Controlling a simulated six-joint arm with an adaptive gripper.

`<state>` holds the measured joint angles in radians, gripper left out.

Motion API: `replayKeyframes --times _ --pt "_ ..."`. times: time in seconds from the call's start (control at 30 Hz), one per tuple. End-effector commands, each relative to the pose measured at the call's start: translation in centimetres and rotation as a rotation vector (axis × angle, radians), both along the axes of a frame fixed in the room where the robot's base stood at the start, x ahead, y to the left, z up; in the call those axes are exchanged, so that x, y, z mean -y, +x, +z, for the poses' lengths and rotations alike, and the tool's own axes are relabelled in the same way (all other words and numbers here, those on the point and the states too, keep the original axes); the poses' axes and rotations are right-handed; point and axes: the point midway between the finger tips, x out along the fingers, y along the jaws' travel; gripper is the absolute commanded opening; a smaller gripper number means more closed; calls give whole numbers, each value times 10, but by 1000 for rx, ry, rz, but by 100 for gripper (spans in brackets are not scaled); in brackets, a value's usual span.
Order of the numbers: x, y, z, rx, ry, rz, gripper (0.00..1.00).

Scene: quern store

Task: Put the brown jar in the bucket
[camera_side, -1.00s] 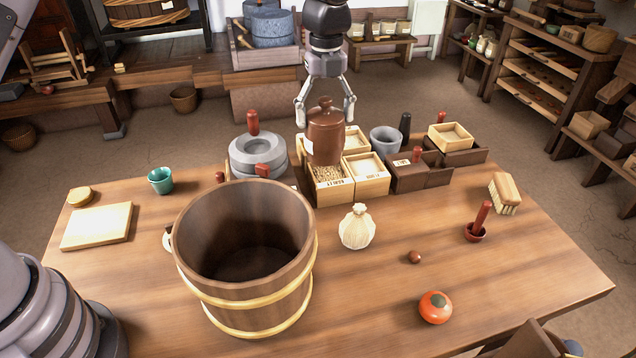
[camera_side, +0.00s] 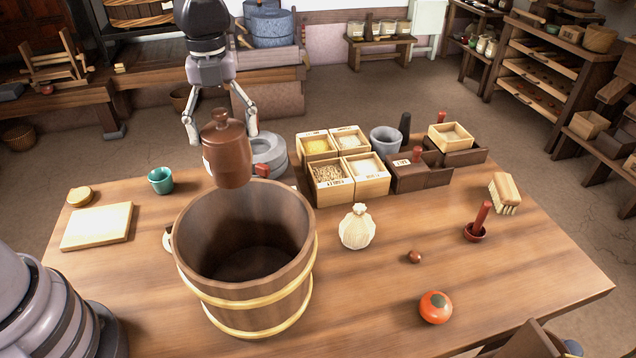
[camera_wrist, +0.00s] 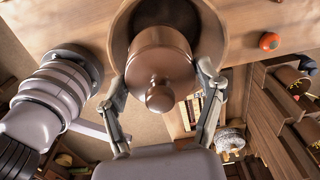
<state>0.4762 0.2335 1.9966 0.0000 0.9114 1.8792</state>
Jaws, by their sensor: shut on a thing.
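The brown jar (camera_side: 227,155) with its knobbed lid is held in the air, tilted slightly, above the far rim of the bucket. My gripper (camera_side: 220,125) is shut on it, with a finger on either side. The wooden bucket (camera_side: 246,290) with pale hoops stands on the table, and its inside looks empty. In the wrist view the jar (camera_wrist: 160,60) sits between the fingers of my gripper (camera_wrist: 160,90), lid toward the camera. The bucket's rim (camera_wrist: 122,30) shows beyond it, partly hidden by the jar.
A stone quern (camera_side: 268,155) stands behind the jar, partly hidden. A green cup (camera_side: 160,180) and a pale board (camera_side: 97,226) lie left of the bucket. A white sack (camera_side: 357,227) and grain boxes (camera_side: 330,183) are to the right.

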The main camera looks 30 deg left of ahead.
Motion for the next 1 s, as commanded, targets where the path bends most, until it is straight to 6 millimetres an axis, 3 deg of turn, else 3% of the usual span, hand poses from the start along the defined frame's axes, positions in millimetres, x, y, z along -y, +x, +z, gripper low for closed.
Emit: replayKeyframes --times 0.4,0.8,1.0 --pt "0 1 -96 -5 2 0 27" --pt "1 1 -164 -2 1 0 27" --pt "1 1 -185 -3 1 0 27"
